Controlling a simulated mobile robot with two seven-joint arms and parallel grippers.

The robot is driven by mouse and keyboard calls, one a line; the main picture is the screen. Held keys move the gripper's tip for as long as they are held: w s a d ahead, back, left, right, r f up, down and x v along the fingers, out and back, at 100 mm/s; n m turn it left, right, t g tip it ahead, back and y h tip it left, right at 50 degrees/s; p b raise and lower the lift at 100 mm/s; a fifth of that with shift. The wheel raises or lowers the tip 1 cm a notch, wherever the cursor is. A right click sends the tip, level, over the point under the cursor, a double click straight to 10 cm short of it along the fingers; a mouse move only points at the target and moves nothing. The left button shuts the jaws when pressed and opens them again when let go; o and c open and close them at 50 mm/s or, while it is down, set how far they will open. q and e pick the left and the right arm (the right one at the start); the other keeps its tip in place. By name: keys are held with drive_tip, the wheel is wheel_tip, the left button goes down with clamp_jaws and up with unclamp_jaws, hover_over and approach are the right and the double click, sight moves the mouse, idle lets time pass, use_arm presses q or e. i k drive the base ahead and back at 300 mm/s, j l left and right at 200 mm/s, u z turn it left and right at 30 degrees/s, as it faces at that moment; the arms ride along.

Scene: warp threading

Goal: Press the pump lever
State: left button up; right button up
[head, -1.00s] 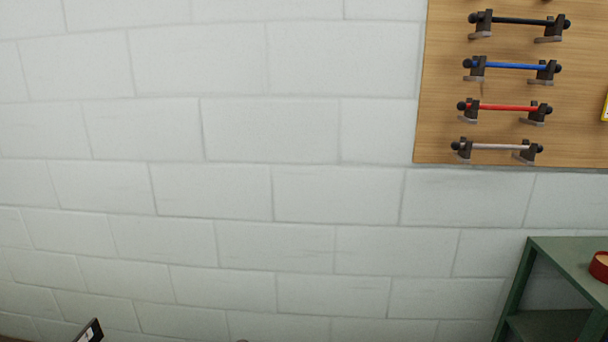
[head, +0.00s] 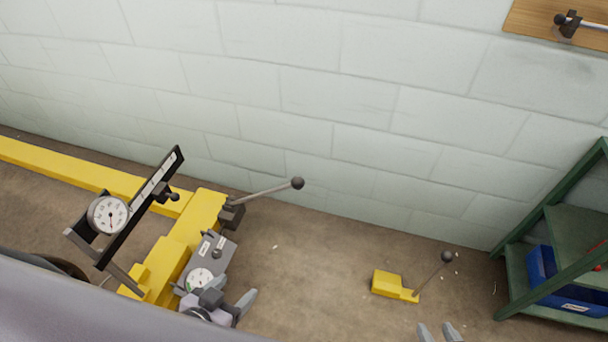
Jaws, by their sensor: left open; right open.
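A long grey lever (head: 268,190) with a black ball knob slants up to the right from a dark bracket on the yellow machine frame (head: 203,215). A small yellow block (head: 388,283) on the floor carries a shorter lever (head: 432,274) with a black knob, leaning right. I cannot tell which is the pump lever. My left gripper (head: 232,294) is open beside the grey gauge block, below the long lever and apart from it. My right gripper (head: 440,332) is open at the bottom edge, below the short lever; only its fingertips show.
A dial gauge (head: 108,214) and a black slanted bar (head: 150,190) stand on the left of the frame. A grey block (head: 210,256) with a dial sits on it. A green shelf (head: 550,225) with a blue bin (head: 545,268) stands right. Floor between the levers is clear.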

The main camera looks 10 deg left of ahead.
sight(298, 182)
drive_tip(key=k+l+u, duration=0.1)
drive_tip(key=u, duration=0.35)
drive_tip(key=k+u, duration=0.3)
drive_tip(key=u, duration=0.15)
drive_tip(key=k+j+u, duration=0.15)
drive_tip(key=u, duration=0.3)
drive_tip(key=k, duration=0.05)
